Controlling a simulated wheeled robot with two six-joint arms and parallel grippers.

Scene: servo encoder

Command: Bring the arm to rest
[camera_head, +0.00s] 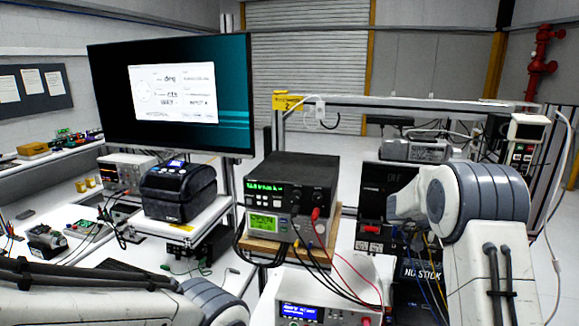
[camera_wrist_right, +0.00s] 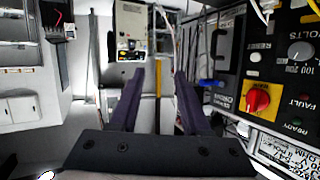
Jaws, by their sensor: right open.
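My right arm (camera_head: 480,220) is raised at the right of the head view, bent at a grey-ringed joint. Its gripper is not visible there. In the right wrist view my right gripper (camera_wrist_right: 157,95) shows two dark fingers spread apart with nothing between them. A black panel with a red knob (camera_wrist_right: 258,98) stands to the right of the fingers. My left arm (camera_head: 100,300) crosses the lower left of the head view. Its gripper is out of view.
A power supply stack (camera_head: 290,190) with red and black leads stands mid-bench. A label printer (camera_head: 178,190) and a large monitor (camera_head: 170,95) are to its left. A white instrument (camera_head: 300,308) is at the front. A grey box (camera_wrist_right: 130,30) hangs beyond my right fingers.

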